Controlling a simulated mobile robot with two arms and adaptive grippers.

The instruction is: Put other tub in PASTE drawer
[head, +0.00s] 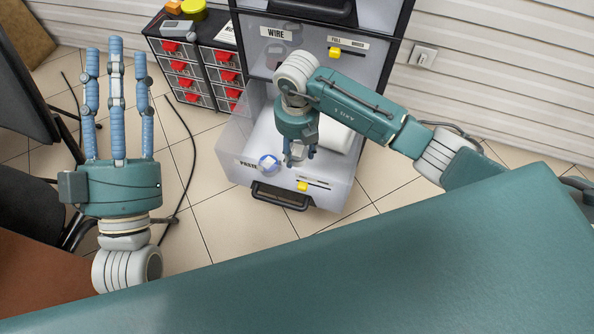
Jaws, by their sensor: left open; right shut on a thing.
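The PASTE drawer (240,150) is pulled open, a translucent bin with a black handle. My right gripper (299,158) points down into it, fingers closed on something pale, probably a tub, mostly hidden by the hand. A white rounded object (338,136), maybe a tub, shows inside the drawer just right of the hand; whether it is the thing held I cannot tell. My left gripper (117,45) is open and empty, fingers spread upward, far left of the drawer.
The shut WIRE drawer (300,55) is above the open one. A small cabinet with red-handled drawers (180,72) stands to the left, with a yellow round container (193,10) on top. Black cables (190,150) lie on the tiled floor. A dark chair (30,90) is at left.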

